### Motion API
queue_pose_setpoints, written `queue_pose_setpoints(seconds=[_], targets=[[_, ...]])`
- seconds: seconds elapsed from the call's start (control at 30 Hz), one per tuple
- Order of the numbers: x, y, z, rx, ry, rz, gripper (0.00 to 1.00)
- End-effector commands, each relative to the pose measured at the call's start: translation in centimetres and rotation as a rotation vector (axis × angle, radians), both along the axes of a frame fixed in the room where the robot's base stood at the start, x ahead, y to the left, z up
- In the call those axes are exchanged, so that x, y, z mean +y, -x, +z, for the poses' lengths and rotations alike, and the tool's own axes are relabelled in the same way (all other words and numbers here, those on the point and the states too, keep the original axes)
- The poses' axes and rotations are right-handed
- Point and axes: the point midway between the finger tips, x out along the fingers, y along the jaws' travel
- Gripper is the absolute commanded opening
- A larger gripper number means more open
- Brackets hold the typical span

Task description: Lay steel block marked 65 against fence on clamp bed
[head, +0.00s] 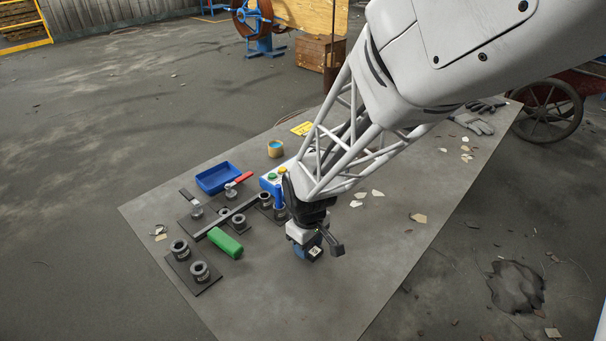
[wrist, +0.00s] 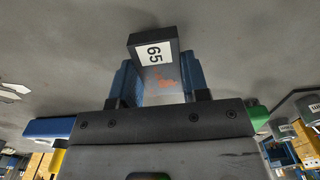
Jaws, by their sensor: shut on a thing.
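The steel block marked 65 (wrist: 163,68) is dark with a white label. In the wrist view it sits between the two blue fingers of my gripper (wrist: 160,82), which is shut on it. In the head view my gripper (head: 308,252) is over the front middle of the table, and a little of the block (head: 316,251) shows at the fingertips. I cannot tell how high the block is above the table. The clamp bed with its fence, a long dark bar (head: 228,216), seems to be left of my gripper. A red-handled clamp (head: 240,179) is near its far end.
A green block (head: 225,242) lies beside the bar. Dark plates with grey round sockets (head: 200,271) stand at the left front. A blue tray (head: 218,177) and an orange-and-blue tin (head: 275,148) are farther back. Pale chips (head: 357,203) and gloves (head: 473,123) lie to the right. The table front is clear.

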Motion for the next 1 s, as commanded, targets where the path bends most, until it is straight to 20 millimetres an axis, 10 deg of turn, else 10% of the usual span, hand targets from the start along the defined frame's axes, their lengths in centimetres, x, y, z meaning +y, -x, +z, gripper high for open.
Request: queue_pose_setpoints(seconds=[0.53, 0.57, 0.7, 1.0], targets=[[0.00, -0.01, -0.71, 0.000, 0.000, 0.000, 0.05], [0.00, 0.00, -0.70, 0.000, 0.000, 0.000, 0.47], [0.00, 0.00, -0.69, 0.000, 0.000, 0.000, 0.68], [0.00, 0.00, -0.64, 0.000, 0.000, 0.000, 0.68]])
